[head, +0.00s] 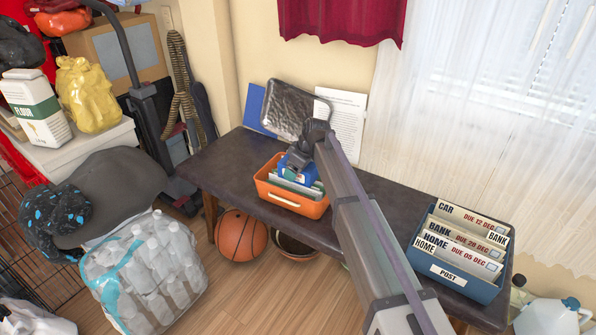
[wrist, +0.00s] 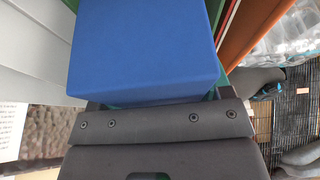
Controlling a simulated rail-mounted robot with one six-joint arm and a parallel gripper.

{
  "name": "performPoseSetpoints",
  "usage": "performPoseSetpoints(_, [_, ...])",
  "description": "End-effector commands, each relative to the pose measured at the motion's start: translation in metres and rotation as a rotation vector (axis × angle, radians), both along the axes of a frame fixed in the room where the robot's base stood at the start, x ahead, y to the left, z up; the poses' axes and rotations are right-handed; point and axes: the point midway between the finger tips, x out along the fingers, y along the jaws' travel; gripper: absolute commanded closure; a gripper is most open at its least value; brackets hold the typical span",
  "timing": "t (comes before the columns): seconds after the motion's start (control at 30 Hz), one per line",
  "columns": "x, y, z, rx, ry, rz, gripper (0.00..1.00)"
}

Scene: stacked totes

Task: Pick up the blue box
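A small blue box (head: 293,172) stands in the orange tote (head: 290,203) on the dark bench, among upright files. In the wrist view the blue box (wrist: 142,45) fills the upper middle, close to my gripper (wrist: 165,120). My gripper (head: 298,160) is over the tote, at the top of this box. The dark gripper parts cover the box's lower part in the wrist view, so I cannot tell whether the fingers are open or shut on it.
A black, shiny tray (head: 293,105) and white papers (head: 345,122) lean against the wall behind the tote. The bench (head: 225,165) is bare left of the tote. A basketball (head: 241,235) lies on the floor below. My arm crosses the bench.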

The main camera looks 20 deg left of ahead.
Motion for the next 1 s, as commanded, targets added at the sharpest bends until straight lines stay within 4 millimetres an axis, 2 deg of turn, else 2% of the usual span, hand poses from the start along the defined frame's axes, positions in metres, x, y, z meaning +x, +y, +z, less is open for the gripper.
performPoseSetpoints(0.07, [0.000,0.000,0.000,0.000,0.000,0.000,0.36])
performPoseSetpoints(0.3, [0.000,0.000,0.000,0.000,0.000,0.000,0.59])
performPoseSetpoints(0.57, [0.000,0.000,0.003,0.000,0.000,0.000,0.60])
performPoseSetpoints(0.73, [0.000,0.000,0.029,0.000,0.000,0.000,0.60])
performPoseSetpoints(1.0, [0.000,0.000,0.097,0.000,0.000,0.000,0.60])
